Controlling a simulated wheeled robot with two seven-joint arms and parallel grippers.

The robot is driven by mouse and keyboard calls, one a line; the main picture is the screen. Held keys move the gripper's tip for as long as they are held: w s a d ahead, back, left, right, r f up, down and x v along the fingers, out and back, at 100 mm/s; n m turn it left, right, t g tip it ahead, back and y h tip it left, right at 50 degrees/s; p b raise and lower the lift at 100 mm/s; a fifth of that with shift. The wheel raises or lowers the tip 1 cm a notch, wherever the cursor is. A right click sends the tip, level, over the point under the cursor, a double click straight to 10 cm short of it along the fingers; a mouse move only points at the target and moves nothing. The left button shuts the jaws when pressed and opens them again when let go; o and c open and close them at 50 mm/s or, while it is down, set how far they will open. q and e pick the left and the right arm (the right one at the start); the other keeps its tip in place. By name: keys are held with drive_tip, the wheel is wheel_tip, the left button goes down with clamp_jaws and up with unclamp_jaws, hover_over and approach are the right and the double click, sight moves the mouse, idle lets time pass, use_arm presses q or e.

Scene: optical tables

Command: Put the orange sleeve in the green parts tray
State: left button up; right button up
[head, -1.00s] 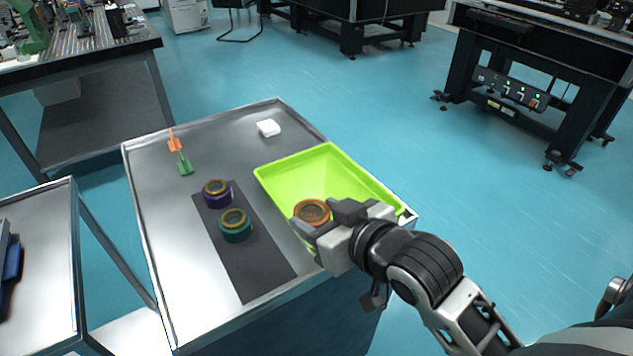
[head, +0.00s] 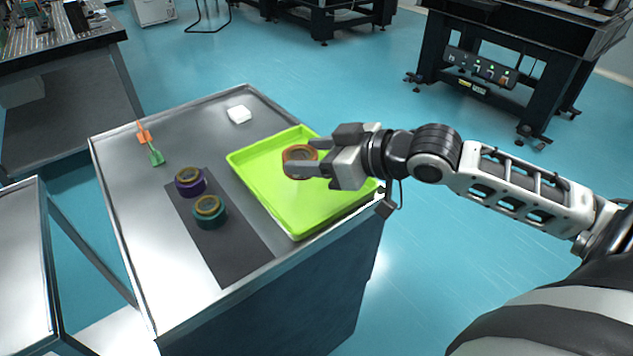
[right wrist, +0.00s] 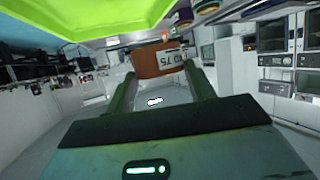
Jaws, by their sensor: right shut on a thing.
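The orange sleeve (head: 299,161) is a short ring with a brown inside. My right gripper (head: 303,160) is shut on it, one finger on each side. In the head view they are over the green parts tray (head: 292,222), a bright lime tray with a low rim. In the right wrist view the sleeve (right wrist: 159,60) sits between the fingertips, with part of a printed label showing, and the tray (right wrist: 85,18) is at the upper left. Whether the sleeve touches the tray floor cannot be told. My left gripper is not in view.
A purple sleeve (head: 190,182) and a teal sleeve (head: 210,212) stand on a dark mat (head: 235,256) left of the tray. A white block (head: 239,114) and an orange-and-green piece (head: 150,144) lie farther back on the metal table (head: 125,190).

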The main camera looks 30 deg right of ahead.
drive_tip(key=w+d+f, duration=0.2)
drive_tip(key=f, duration=0.1)
drive_tip(key=w+d+f+b, duration=0.1)
drive_tip(key=f, duration=0.1)
drive_tip(key=shift+w+d+f, duration=0.1)
drive_tip(key=shift+w+f, duration=0.1)
drive_tip(key=shift+w, duration=0.15)
drive_tip(key=f, duration=0.3)
drive_tip(key=shift+w+d, duration=0.15)
drive_tip(key=shift+d, duration=0.05)
drive_tip(key=shift+f, duration=0.3)
drive_tip(key=shift+f, duration=0.15)
drive_tip(key=o, duration=1.1)
drive_tip(key=shift+c, duration=0.2)
